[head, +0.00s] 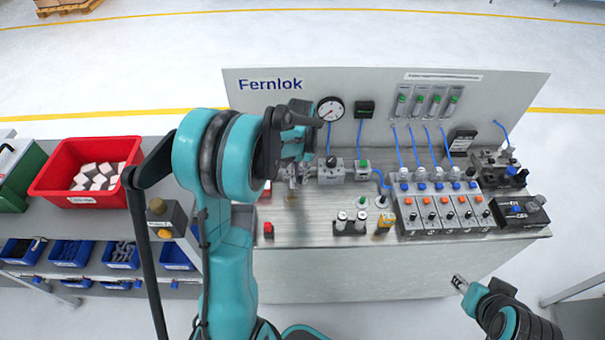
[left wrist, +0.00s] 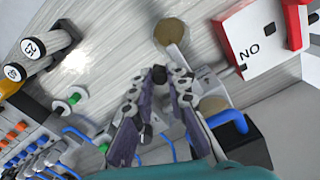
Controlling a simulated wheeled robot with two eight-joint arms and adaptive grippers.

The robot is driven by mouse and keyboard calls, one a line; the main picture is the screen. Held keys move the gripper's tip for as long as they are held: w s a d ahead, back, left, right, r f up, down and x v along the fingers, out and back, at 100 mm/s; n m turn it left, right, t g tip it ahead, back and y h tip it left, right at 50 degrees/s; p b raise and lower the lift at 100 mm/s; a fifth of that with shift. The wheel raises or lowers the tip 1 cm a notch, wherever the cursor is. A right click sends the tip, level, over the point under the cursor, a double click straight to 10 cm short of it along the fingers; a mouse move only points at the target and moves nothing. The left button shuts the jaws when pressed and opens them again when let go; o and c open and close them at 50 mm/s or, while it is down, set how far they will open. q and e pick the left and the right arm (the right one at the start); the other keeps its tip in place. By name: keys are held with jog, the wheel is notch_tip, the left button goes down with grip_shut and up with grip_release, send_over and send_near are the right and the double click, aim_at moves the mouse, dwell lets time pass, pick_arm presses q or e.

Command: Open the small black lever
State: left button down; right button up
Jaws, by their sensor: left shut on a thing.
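My left gripper (head: 293,168) reaches over the left part of the bench, and my arm hides much of what is below it. In the left wrist view its two fingers (left wrist: 158,82) close on a small black piece, which looks like the tip of the black lever (left wrist: 159,74). Brass-coloured round parts (left wrist: 170,32) lie close beside the fingertips. I cannot tell how far the lever is turned. My right gripper (head: 459,284) is low at the right, in front of the bench and away from it; its jaw state is unclear.
The Fernlok panel (head: 270,105) with a dial gauge (head: 330,108) stands behind the bench. Valve blocks with orange buttons (head: 440,215) and blue hoses fill the right. A red bin (head: 55,180) of white blocks is left.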

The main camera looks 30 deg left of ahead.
pick_arm(q)
jog(key=m, duration=0.2)
jog(key=s+m, duration=0.1)
jog(key=shift+s+a, duration=0.1)
jog(key=shift+a, duration=0.15)
jog(key=shift+s+a+m+b, duration=0.15)
jog(key=shift+m+b, duration=0.05)
jog(key=shift+m, duration=0.55)
jog(key=shift+s+a+m+b, duration=0.15)
jog(key=shift+m, duration=0.6)
jog(key=c, duration=1.5)
grip_release()
notch_tip(320, 180, up, 12)
jog(key=shift+r, duration=0.1)
